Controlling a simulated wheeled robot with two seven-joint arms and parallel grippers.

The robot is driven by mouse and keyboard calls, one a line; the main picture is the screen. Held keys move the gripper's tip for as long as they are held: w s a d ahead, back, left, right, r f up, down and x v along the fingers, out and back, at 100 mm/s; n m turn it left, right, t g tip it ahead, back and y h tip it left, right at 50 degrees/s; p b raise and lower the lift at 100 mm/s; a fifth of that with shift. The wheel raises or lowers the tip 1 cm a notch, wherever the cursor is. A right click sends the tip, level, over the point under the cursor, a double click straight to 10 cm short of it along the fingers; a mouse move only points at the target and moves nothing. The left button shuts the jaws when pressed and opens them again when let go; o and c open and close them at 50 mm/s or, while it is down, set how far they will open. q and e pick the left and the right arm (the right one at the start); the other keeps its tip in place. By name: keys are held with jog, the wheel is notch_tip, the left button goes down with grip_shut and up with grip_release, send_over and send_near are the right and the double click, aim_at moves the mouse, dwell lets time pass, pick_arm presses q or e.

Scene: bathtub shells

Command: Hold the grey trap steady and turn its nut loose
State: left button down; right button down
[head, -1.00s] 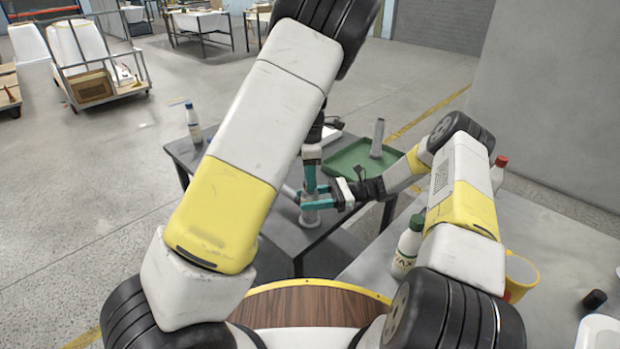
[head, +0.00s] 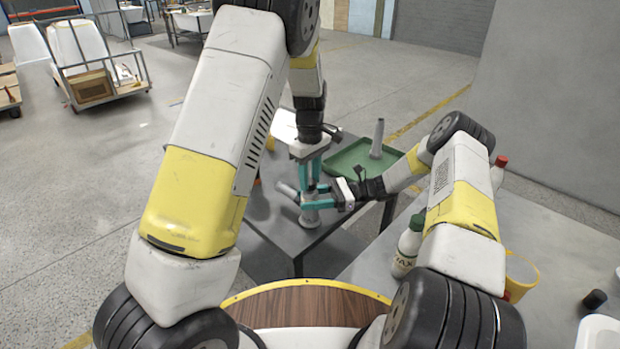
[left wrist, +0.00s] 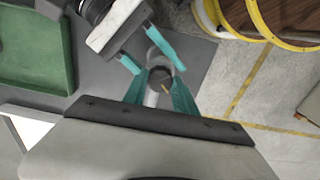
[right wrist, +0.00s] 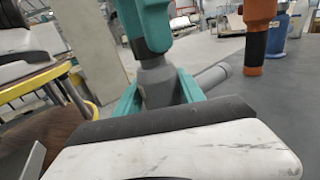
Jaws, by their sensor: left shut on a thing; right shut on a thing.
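The grey trap (head: 310,217) stands upright on the dark table, its side pipe (head: 286,190) pointing left; the side pipe also shows in the right wrist view (right wrist: 214,75). My right gripper (head: 318,198) comes in from the right and is shut around the trap's body (right wrist: 158,86). My left gripper (head: 313,175) points down from above and is shut on the dark nut at the trap's top. In the left wrist view the round top of the nut (left wrist: 160,76) shows between the left fingers. The left fingers cover much of the nut, and its thread is hidden.
A green tray (head: 346,164) holding an upright grey pipe (head: 377,138) is behind my right gripper. An orange-handled tool (right wrist: 258,38) and a blue bottle (right wrist: 279,35) stand near the side pipe. A white bottle (head: 408,248) stands on the right bench.

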aim_at(310, 181)
pick_arm(q)
jog(key=m, duration=0.6)
jog(key=shift+m, duration=0.4)
dwell(0.4)
jog(key=c, duration=1)
grip_release()
jog(key=shift+o, duration=0.2)
notch_tip(310, 181, up, 12)
pick_arm(e)
jog(key=c, duration=0.6)
grip_release()
